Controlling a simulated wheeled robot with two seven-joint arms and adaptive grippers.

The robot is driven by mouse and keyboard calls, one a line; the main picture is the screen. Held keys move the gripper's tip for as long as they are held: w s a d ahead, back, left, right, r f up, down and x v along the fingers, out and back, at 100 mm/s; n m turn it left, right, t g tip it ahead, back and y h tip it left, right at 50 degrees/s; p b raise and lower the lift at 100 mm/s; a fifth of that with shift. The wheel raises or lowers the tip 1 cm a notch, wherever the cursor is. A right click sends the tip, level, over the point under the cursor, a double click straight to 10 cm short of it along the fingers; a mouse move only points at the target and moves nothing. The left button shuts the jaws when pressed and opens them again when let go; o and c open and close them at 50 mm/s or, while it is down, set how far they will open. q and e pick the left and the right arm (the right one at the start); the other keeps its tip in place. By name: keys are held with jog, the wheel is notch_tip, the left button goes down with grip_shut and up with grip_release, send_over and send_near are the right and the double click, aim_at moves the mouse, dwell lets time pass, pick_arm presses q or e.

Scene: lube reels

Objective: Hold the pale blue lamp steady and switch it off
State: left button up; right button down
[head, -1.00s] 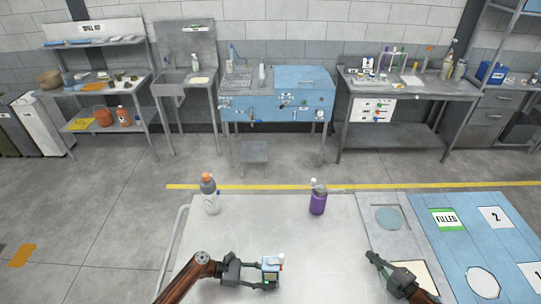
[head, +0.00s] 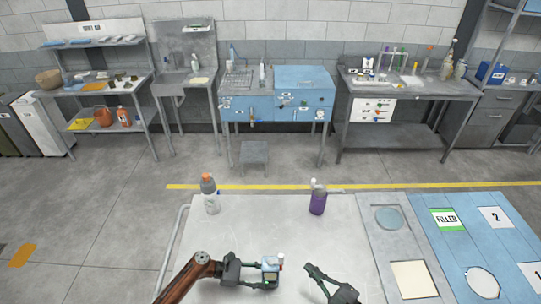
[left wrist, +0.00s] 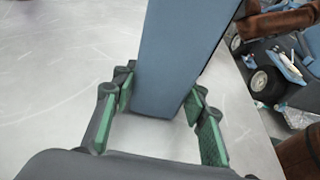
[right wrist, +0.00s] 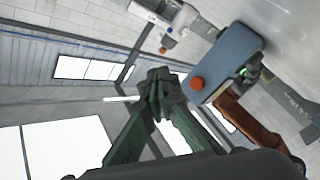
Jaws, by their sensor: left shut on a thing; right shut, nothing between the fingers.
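In the right wrist view the lamp (right wrist: 236,55) shows a red button (right wrist: 197,84) facing my right gripper, and a small green glow beside the left fingers. My right gripper (head: 309,267) is shut and empty, right of the lamp and apart from it. Its closed tips (right wrist: 160,82) are near the button.
Grey and blue panels (head: 455,225) with marked places lie at the right. The metal tabletop (head: 265,220) between is clear.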

aim_at(281, 268)
jog(key=a, duration=0.6)
jog(key=shift+a, duration=0.3)
dwell(1.2)
jog(key=shift+a, duration=0.7)
jog(key=shift+d, duration=0.1)
dwell(0.4)
jog(key=shift+d, duration=0.65)
jog(key=shift+d, duration=0.1)
